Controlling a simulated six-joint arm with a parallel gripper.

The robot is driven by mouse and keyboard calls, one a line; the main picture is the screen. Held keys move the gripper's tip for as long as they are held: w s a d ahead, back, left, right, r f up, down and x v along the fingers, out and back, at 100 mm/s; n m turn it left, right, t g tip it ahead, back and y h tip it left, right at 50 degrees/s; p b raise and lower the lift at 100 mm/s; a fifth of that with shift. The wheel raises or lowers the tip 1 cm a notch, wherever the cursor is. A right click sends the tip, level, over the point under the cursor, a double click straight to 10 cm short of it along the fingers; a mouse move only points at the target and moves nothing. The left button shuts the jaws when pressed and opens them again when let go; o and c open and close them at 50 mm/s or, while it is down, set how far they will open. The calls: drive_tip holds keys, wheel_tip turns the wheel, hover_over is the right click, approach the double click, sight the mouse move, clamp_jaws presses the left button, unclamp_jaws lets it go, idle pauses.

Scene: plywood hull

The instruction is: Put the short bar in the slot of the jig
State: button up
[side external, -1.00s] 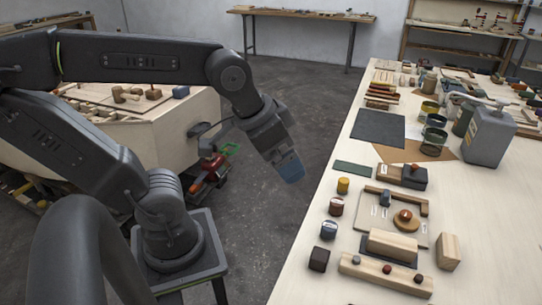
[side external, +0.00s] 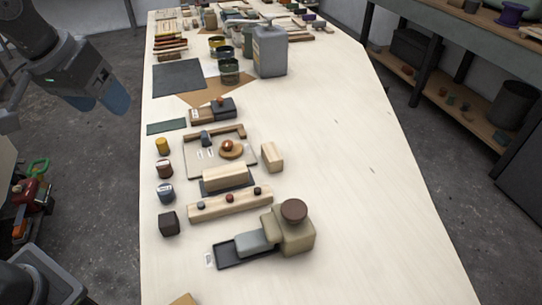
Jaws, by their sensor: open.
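My gripper (side external: 108,97), dark with blue fingers, hangs at the upper left, off the table's left edge. It is open and holds nothing; its fingers overlap in this view. A light jig-like plate (side external: 192,160) with a wooden fence lies on the table, with a round wooden piece and a small dark block on it. A short pale wooden bar (side external: 272,157) stands just right of the plate. Another pale block (side external: 226,177) lies on a dark base in front of it. I cannot tell for certain which is the task's bar or where the slot is.
A long wooden bar with knobs (side external: 231,206) and a dark tray with a grey block and olive fixture (side external: 292,233) lie nearer. A grey can (side external: 270,52) stands farther back. The table's right half is clear.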

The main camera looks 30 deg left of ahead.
drive_tip(key=w+d+r+n+g, duration=0.1)
drive_tip(key=w+d, duration=0.2)
drive_tip(key=w, duration=0.4)
drive_tip(key=n+g, duration=0.3)
drive_tip(key=n, duration=0.3)
hover_over(273, 154)
drive_tip(key=a, duration=0.1)
wheel_tip(273, 154, down, 20)
drive_tip(key=shift+w+a+r, duration=0.1)
drive_tip(key=shift+w+r, duration=0.05)
drive_tip(key=shift+r, duration=0.1)
drive_tip(key=shift+d+f, duration=0.2)
drive_tip(key=shift+f, duration=0.7)
drive_tip(key=shift+d+f, duration=0.2)
drive_tip(key=shift+f, duration=0.65)
drive_tip(key=shift+d+f, duration=0.2)
drive_tip(key=shift+f, duration=0.7)
drive_tip(key=c, duration=1.1)
drive_tip(key=shift+r, duration=0.1)
